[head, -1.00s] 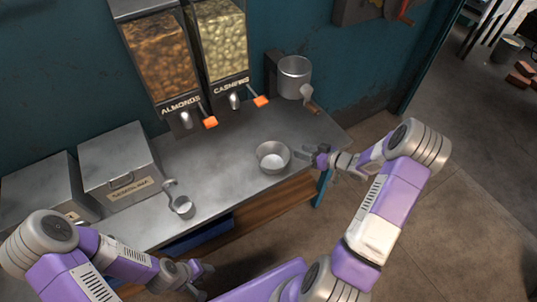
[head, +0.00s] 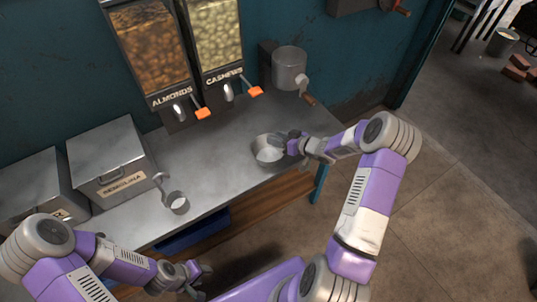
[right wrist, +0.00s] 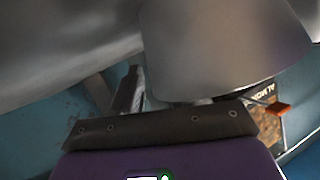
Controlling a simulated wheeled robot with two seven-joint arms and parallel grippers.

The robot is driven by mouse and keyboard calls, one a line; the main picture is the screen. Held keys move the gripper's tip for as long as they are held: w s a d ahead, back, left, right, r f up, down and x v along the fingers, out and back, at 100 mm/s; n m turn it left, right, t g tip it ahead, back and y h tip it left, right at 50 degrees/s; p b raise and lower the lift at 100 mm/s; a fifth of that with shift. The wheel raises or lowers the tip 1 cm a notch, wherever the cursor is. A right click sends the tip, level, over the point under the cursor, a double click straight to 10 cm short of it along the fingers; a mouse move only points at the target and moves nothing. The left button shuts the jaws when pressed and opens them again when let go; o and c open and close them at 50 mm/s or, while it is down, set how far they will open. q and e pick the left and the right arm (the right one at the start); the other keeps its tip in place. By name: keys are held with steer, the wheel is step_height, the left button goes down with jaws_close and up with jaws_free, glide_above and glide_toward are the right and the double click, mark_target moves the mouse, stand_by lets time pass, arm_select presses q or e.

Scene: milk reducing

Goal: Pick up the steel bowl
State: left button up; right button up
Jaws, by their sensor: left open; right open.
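The steel bowl (head: 262,155) stands upright on the metal counter, with something pale in its bottom. My right gripper (head: 287,145) is open at the bowl's right rim, its fingertips overlapping the rim in the head view. In the right wrist view a grey curved wall, apparently the bowl (right wrist: 225,45), fills the upper right close to the gripper. One finger (right wrist: 130,92) shows left of that wall; the other is hidden. I cannot tell whether the fingers touch the rim. My left gripper (head: 202,275) is open and empty, low in front of the counter.
A small steel scoop (head: 178,203) with pale contents stands left on the counter (head: 222,170). A semolina box (head: 112,165) is behind it. Almond (head: 150,50) and cashew (head: 213,35) dispensers and a cranked grinder (head: 290,68) are along the wall.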

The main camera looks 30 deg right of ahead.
steer(key=shift+c, duration=0.4)
jaws_close()
steer(key=shift+r, duration=0.1)
